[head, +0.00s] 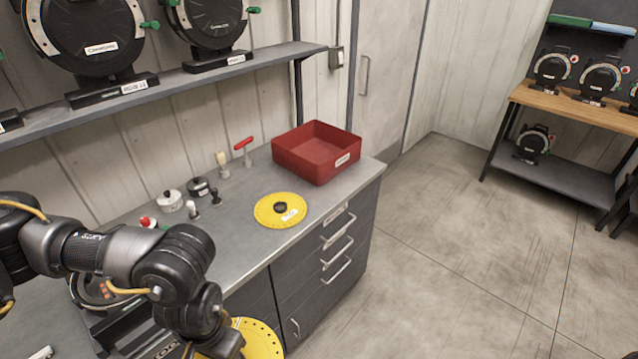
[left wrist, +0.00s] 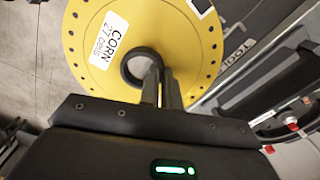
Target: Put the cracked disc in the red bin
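A yellow disc (left wrist: 110,52) with a row of small holes near its rim and a "CORN 27" label fills the upper left wrist view. My left gripper (left wrist: 161,82) is shut on the edge of its dark hub ring (left wrist: 141,67). In the head view this disc (head: 260,342) shows at the bottom, in front of the counter, partly hidden by my left arm. A second yellow disc (head: 265,211) with a black knob lies flat on the counter. The open red bin (head: 316,168) stands behind it, apparently empty. I see no clear crack on either disc. My right gripper is out of view.
The grey counter (head: 330,203) holds a white pot (head: 170,201), a dark pot (head: 199,187) and a red-handled tool (head: 244,147) left of the bin. A shelf (head: 220,73) with seed meters hangs above. Floor to the right is clear up to a wooden bench (head: 570,105).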

